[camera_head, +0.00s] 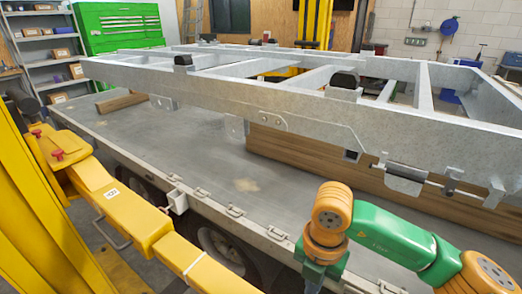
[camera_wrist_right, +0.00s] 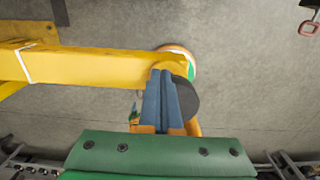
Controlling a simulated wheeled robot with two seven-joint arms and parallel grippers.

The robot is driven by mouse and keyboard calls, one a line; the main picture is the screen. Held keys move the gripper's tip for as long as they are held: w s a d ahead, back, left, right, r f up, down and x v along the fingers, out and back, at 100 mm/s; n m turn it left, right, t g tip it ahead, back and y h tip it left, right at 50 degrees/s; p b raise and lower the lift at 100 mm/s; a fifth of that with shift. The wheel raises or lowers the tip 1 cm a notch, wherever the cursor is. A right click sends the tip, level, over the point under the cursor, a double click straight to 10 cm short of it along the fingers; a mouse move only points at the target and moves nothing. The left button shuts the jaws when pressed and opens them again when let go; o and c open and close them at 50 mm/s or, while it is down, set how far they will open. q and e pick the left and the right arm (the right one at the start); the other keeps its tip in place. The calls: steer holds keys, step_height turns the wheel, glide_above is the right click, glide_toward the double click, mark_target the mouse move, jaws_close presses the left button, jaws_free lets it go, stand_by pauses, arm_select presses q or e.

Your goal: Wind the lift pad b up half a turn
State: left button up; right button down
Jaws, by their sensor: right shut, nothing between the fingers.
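My right gripper (camera_wrist_right: 162,74) is shut and empty in the right wrist view, its two blue-grey fingers pressed together. A dark round disc (camera_wrist_right: 188,101), which looks like a lift pad, sits at the end of a yellow lift arm (camera_wrist_right: 100,65), partly hidden behind the fingers. I see no letter on it, and whether the fingers touch it I cannot tell. In the head view the yellow lift arm (camera_head: 140,222) runs along the trailer's near side, its near end out of frame. My right arm points down at the bottom right. My left gripper is out of view.
The grey trailer deck (camera_head: 190,140) carries a galvanised frame (camera_head: 230,88) on wooden beams (camera_head: 320,158). A yellow lift post (camera_head: 35,200) stands at the left. The deck's side rail (camera_head: 215,203) runs close beside my right arm. Bare floor (camera_wrist_right: 250,100) shows below.

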steer(key=shift+a+f, duration=0.1)
steer(key=shift+a, duration=0.05)
stand_by(0.4)
step_height(320, 180, up, 6)
steer(key=p, duration=0.4)
steer(key=shift+w, duration=0.25)
